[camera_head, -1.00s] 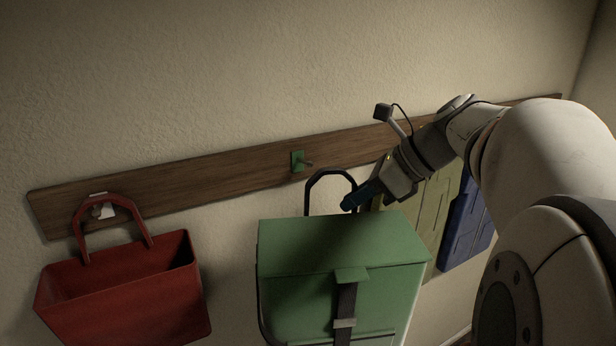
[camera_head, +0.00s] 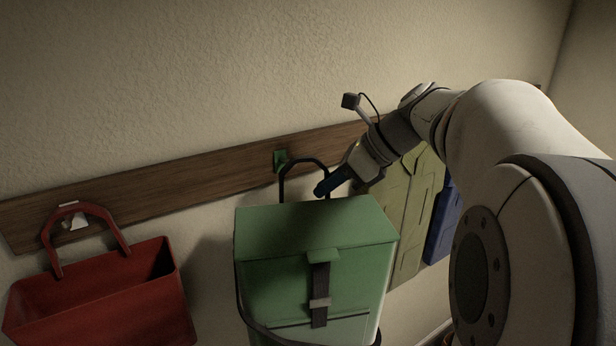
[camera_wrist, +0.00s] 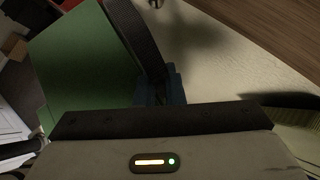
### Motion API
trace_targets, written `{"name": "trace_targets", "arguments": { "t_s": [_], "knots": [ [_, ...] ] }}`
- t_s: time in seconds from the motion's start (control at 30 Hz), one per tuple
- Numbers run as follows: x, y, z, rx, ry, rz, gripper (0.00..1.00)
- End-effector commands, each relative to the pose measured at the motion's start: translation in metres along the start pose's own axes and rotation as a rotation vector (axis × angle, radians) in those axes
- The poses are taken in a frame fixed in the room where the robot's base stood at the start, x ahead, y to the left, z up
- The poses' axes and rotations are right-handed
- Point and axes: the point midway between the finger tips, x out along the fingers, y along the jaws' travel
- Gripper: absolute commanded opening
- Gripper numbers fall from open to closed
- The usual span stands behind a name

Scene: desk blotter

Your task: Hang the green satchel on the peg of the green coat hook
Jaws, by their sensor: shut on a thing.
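The green satchel (camera_head: 312,245) hangs upright from my gripper, with its dark handle loop (camera_head: 300,164) standing above the lid. My gripper (camera_head: 322,188) is shut on the right side of that loop. In the wrist view the blue fingertips (camera_wrist: 160,88) close on the dark strap (camera_wrist: 138,40), with the green lid (camera_wrist: 85,75) to the left. The green coat hook (camera_head: 280,159) is on the wooden rail, just behind the loop's upper left. Its peg is hidden or too dark to make out, and I cannot tell whether the loop touches it.
A red bag (camera_head: 105,295) hangs on a white hook (camera_head: 73,218) at the left. An olive bag (camera_head: 408,215) and a blue bag (camera_head: 443,222) hang at the right, behind my arm. The wooden rail (camera_head: 180,187) runs along the wall. The wall above it is clear.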

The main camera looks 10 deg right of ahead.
Motion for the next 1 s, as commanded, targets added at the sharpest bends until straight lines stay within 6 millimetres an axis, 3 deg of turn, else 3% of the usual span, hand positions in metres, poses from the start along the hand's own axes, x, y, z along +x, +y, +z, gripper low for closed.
{"name": "trace_targets", "arguments": {
  "t_s": [1.0],
  "knots": [
    [0.030,-0.034,0.029,-0.002,-0.002,0.002,0.00]
  ]
}}
